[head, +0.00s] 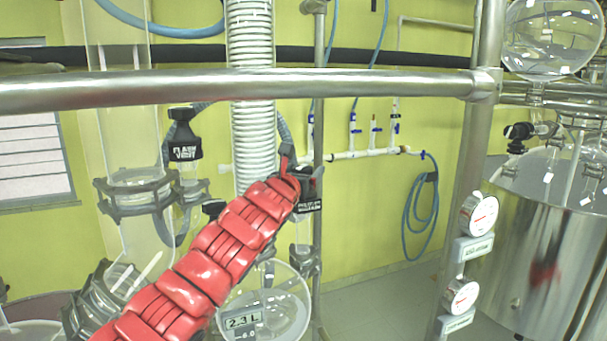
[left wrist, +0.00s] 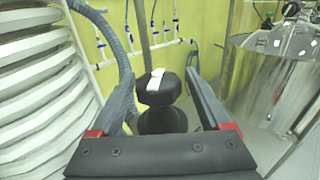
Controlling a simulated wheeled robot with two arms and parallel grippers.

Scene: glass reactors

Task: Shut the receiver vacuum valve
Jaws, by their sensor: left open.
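The receiver vacuum valve shows as a black knob with a white-lettered label (head: 308,204), partly hidden behind my left gripper in the head view; the lettering is too small to read surely. In the left wrist view the black knob (left wrist: 158,90), with a white mark on top, stands upright between the fingers. My red left arm reaches up from the bottom left to it. My left gripper (left wrist: 160,78) is open, one finger on each side of the knob, with gaps visible; I cannot tell if either touches. My right gripper is not in view.
A metal rail (head: 240,84) crosses above my arm. A black "flash vent" valve (head: 184,137) stands left, beside a white coiled condenser (head: 252,120). A glass receiver (head: 290,310) with a 2.3 L display hangs below. A steel vessel (head: 530,265) stands right.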

